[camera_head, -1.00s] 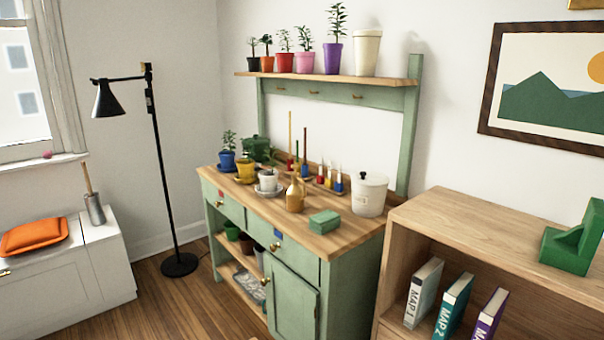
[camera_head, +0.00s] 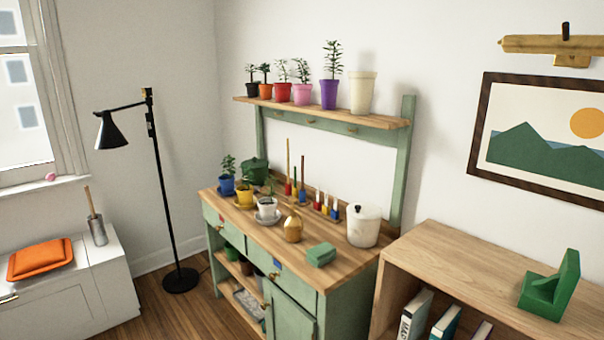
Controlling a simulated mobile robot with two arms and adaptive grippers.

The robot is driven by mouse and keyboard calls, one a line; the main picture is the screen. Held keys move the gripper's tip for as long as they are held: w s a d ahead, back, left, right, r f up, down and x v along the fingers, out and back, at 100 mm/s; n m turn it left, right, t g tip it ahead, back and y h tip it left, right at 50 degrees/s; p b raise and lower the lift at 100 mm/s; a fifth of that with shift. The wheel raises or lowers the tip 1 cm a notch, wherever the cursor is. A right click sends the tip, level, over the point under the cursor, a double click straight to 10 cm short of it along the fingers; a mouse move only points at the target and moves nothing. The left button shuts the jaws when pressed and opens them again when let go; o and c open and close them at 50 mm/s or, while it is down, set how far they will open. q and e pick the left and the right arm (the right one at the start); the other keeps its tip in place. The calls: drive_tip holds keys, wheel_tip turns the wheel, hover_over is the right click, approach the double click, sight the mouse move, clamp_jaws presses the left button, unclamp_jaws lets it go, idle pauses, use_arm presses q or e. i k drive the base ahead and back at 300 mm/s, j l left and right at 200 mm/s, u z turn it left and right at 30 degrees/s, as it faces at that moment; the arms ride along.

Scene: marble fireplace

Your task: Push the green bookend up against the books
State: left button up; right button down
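The green bookend (camera_head: 550,288) stands on the top board of the wooden bookcase (camera_head: 463,262) at the right. It has an upright plate, a flat foot and a slanted brace. Books stand in the compartment below that board: a white one (camera_head: 415,318), a teal one (camera_head: 446,323) and a purple one (camera_head: 481,331). Their lower parts are cut off by the bottom edge of the picture. The bookend is not touching these books. Neither of my grippers is in view.
A green potting bench (camera_head: 330,275) stands left of the bookcase, with pots, a white canister (camera_head: 364,225) and a green block (camera_head: 321,254) on top. A black floor lamp (camera_head: 165,200) and a white chest (camera_head: 75,290) stand farther left. The bookcase top around the bookend is bare.

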sight(549, 297)
drive_tip(key=z, duration=0.7)
